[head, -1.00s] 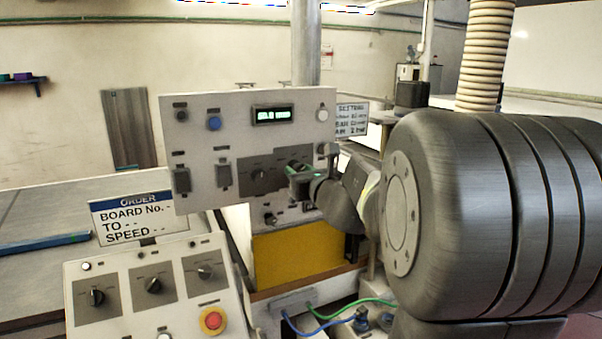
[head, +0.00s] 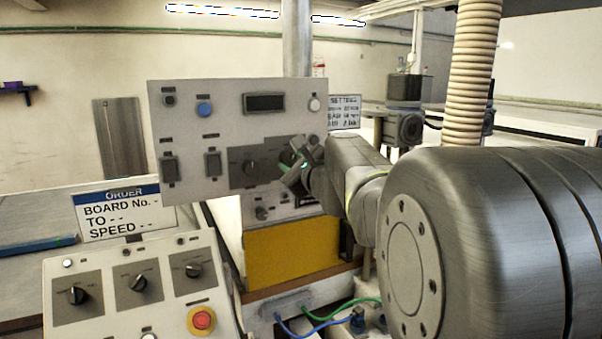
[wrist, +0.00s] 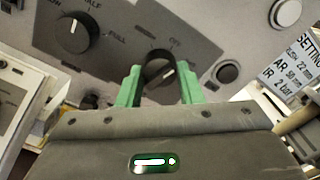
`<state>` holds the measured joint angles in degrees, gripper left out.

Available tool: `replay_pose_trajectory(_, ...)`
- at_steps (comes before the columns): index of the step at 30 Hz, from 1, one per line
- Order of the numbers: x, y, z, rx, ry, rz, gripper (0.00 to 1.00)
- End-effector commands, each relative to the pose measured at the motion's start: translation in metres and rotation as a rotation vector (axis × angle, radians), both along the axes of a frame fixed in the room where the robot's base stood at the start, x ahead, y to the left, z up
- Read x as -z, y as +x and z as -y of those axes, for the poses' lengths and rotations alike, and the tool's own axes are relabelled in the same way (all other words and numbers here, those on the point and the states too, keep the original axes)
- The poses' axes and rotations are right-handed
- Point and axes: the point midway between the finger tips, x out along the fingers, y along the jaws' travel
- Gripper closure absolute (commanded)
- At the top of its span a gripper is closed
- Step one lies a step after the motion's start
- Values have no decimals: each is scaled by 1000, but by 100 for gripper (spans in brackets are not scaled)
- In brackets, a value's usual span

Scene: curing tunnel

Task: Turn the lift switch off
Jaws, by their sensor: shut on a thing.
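The upright control panel (head: 225,130) stands ahead, with a dark plate (head: 240,182) bearing two black rotary knobs. My gripper (head: 290,163) is at the right knob and hides most of it in the head view. In the wrist view, the green fingers of my gripper (wrist: 160,82) are shut on this black knob (wrist: 157,62), one on each side. The knob's white pointer line shows between the fingers, tilted up and to the right. Its small lettering is only partly legible, so I cannot confirm the name. The panel's display window (head: 264,102) is dark.
The left knob (wrist: 77,33) has HALF and FULL marks and stands clear of my fingers. A round button (wrist: 227,72) is close to the right finger. A sloped console (head: 130,290) with several knobs and a red stop button (head: 201,320) is below left.

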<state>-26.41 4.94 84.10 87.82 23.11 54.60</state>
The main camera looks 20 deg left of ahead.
Motion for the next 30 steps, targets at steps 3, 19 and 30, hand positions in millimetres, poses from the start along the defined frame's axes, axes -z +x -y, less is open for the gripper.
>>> replay_pose_trajectory(3,3,0,0,-1,-57,68,90)
replay_pose_trajectory(19,0,0,0,-1,-191,223,90)
replay_pose_trajectory(30,0,0,0,0,-197,229,90)
